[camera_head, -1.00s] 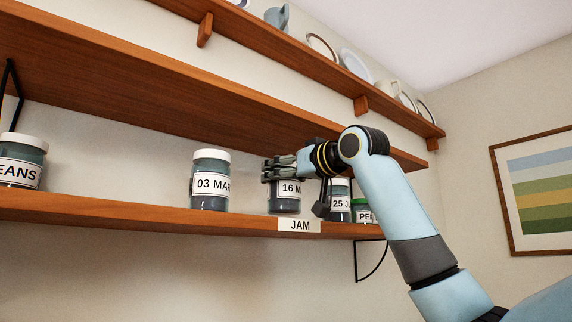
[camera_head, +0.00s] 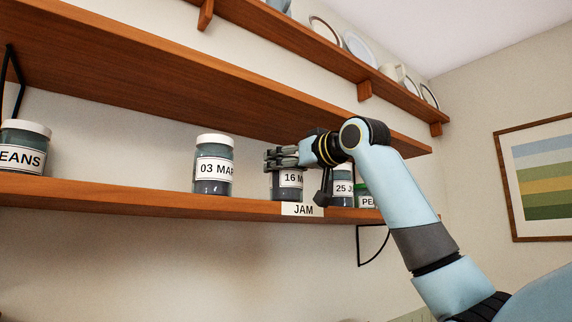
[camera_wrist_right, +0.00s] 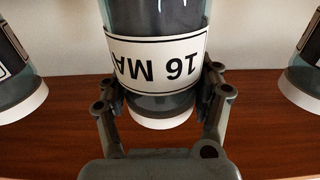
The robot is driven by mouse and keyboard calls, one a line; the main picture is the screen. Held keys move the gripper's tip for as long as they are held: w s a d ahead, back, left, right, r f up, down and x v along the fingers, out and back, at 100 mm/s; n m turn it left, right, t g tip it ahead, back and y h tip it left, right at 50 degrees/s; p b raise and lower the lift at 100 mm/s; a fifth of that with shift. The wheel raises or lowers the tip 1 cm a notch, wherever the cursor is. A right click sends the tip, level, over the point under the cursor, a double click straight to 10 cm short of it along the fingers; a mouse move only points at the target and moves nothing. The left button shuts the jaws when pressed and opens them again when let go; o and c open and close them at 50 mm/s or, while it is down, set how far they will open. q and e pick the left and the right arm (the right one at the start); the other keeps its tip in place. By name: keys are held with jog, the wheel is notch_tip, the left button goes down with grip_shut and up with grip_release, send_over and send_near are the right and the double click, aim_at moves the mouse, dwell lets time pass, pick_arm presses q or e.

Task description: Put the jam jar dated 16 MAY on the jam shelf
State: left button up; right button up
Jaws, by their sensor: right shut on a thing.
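The jam jar labelled 16 M… (camera_head: 291,180) stands upright over the lower shelf, right above the JAM tag, between the 03 MAR jar (camera_head: 213,175) and the 25 J… jar (camera_head: 342,188). My right gripper (camera_head: 272,158) is shut on it near its lid, coming from the right. In the right wrist view, which shows it upside down, its label (camera_wrist_right: 155,62) reads 16 MA and the fingers (camera_wrist_right: 160,95) flank the jar. Its base sits at the shelf edge line; I cannot tell whether it touches. The jam shelf (camera_head: 120,198) bears the JAM tag (camera_head: 303,210). My left gripper is not in view.
A …EANS jar (camera_head: 22,150) stands at far left. The upper shelf (camera_head: 150,65) hangs close above my gripper. Free shelf room lies between the …EANS and 03 MAR jars.

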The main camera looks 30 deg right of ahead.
jog(key=shift+f, duration=0.25)
jog(key=o, duration=1.6)
jog(key=shift+o, duration=0.2)
jog(key=shift+f, duration=0.1)
jog(key=shift+s, duration=0.1)
jog(key=s+d+b, duration=0.1)
jog(key=s+b, duration=0.6)
jog(key=s, duration=0.6)
jog(key=shift+s, duration=0.4)
